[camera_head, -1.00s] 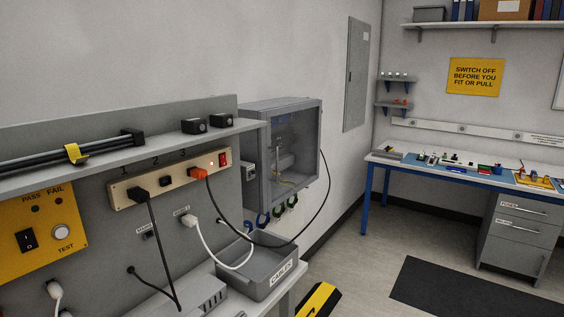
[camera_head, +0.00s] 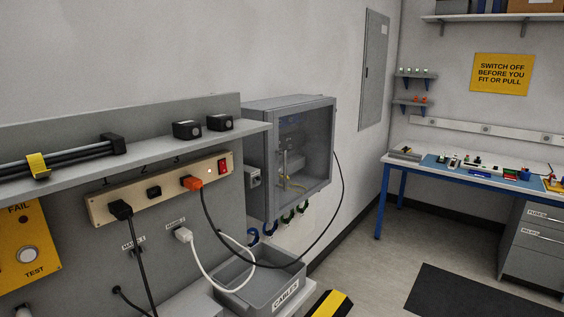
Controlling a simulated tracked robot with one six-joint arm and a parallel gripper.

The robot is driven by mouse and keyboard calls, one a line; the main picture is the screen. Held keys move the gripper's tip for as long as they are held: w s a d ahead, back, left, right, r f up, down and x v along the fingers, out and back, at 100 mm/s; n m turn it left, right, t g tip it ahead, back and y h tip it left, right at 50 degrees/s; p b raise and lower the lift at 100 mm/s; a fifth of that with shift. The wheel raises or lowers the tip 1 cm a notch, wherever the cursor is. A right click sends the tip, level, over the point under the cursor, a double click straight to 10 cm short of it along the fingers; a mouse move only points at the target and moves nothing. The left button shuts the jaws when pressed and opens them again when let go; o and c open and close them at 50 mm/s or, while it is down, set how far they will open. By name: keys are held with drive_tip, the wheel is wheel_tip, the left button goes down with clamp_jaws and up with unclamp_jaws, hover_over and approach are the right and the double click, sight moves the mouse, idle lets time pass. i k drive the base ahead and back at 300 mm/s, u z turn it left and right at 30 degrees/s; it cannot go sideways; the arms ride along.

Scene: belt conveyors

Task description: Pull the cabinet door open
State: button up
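The grey wall cabinet (camera_head: 258,162) hangs beyond the end of the workbench. Its see-through door (camera_head: 318,160) faces right, and it looks shut in its frame. Through it I see inner parts and a yellow wire. A small grey switch box (camera_head: 253,177) sits on the cabinet's left side. Any door handle is too small to tell. My gripper is not in view.
A shelf (camera_head: 150,152) and power strip (camera_head: 160,190) stand in the left foreground. A grey cable bin (camera_head: 289,297) and hanging black cable lie below the cabinet. A yellow-black striped object (camera_head: 330,303) is low in front.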

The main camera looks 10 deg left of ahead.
sight(271, 152)
drive_tip(key=i, duration=0.85)
drive_tip(key=u, duration=2.6)
